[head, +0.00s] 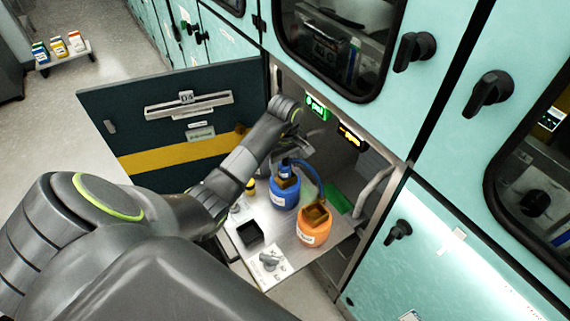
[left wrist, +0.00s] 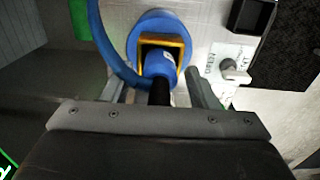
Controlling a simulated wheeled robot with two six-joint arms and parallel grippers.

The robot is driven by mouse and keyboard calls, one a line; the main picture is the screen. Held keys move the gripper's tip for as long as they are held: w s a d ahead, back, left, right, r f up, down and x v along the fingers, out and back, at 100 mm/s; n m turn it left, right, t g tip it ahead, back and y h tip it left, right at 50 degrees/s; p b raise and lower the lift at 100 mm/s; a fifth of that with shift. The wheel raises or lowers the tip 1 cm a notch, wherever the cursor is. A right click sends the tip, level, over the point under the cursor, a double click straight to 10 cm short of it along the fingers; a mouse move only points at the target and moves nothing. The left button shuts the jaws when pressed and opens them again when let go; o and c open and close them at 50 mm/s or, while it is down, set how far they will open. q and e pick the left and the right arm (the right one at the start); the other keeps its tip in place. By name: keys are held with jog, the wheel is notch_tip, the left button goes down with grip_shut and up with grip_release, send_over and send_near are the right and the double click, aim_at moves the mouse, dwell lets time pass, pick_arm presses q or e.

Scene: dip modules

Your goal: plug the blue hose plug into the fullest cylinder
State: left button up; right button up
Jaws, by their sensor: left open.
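A blue cylinder (head: 285,196) and an orange cylinder (head: 314,228) stand on the pull-out shelf (head: 296,257). The blue hose plug (head: 285,167) is at the top of the blue cylinder, and its hose (head: 312,172) curves right. In the left wrist view, the blue cylinder (left wrist: 133,36) has a yellow square collar. My left gripper (left wrist: 156,90) is open, with one finger on either side of the dark plug end (left wrist: 159,91). I cannot tell whether the fingers touch it. The orange cylinder is out of the wrist view. My right gripper is not in view.
A green display (head: 317,107) and an amber display (head: 350,136) glow above the shelf; their text is unclear. A black square holder (head: 249,235) and a knob panel (head: 270,264) occupy the shelf front. The open door (head: 155,125) stands left, behind my arm.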

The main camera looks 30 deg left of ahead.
aim_at(285, 164)
pick_arm(q)
notch_tip(285, 164, up, 4)
jog(key=shift+r+p, duration=0.1)
jog(key=shift+p, duration=0.2)
notch_tip(285, 164, up, 6)
jog(key=p, duration=0.5)
jog(key=shift+f, duration=0.25)
jog(key=shift+r+p, duration=0.95)
jog(key=shift+p, duration=0.1)
